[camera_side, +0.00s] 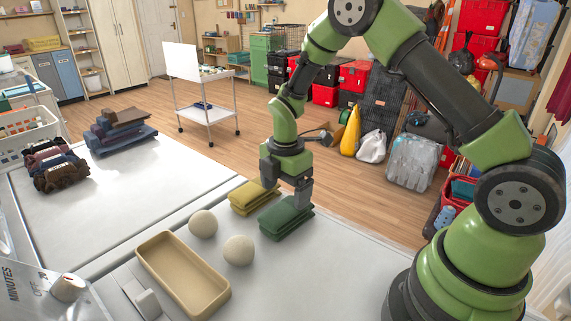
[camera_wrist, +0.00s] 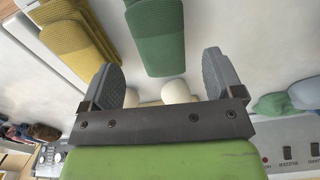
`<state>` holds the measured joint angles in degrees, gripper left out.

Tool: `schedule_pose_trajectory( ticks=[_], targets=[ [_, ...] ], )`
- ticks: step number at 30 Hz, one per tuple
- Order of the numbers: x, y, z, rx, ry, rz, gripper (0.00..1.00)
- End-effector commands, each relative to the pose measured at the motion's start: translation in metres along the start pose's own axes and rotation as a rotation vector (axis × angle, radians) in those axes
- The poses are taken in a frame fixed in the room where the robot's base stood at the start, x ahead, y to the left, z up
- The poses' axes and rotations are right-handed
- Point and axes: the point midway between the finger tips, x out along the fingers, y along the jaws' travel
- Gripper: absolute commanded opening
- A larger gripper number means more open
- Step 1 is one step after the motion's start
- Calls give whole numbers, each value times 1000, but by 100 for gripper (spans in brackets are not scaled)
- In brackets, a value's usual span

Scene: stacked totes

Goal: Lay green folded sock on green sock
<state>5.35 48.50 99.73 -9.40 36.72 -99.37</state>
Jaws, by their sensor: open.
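A dark green folded sock bundle (camera_side: 285,218) lies on the white surface, with layered folds along its side. It also shows in the wrist view (camera_wrist: 155,35), between and beyond my fingers. My gripper (camera_side: 289,193) is open and low over the far end of this bundle, pointing down. In the wrist view my gripper's fingers (camera_wrist: 164,68) stand wide apart, one to each side of the green bundle. I cannot tell whether they touch it. Whether the bundle is one sock or two stacked is unclear.
A yellow folded bundle (camera_side: 252,196) lies close beside the green one. Two cream balls (camera_side: 203,224) (camera_side: 239,250) and an empty beige tray (camera_side: 184,274) are nearby. Dark rolled textiles (camera_side: 55,165) and a folded stack (camera_side: 120,130) lie farther left. A greenish lump (camera_wrist: 272,104) shows in the wrist view.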

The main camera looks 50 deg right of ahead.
Motion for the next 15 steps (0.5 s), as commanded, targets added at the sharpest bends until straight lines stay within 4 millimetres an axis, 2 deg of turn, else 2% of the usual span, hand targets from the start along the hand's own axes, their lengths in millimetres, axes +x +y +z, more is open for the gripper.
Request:
schedule_pose_trajectory(
  ticks=[1, 6, 15],
  targets=[
    [-14, 1, 0, 0, 0, 7, 86],
    [-50, 1, 0, 1, 0, 6, 86],
    [-86, -2, -1, 30, 3, 12, 86]
  ],
)
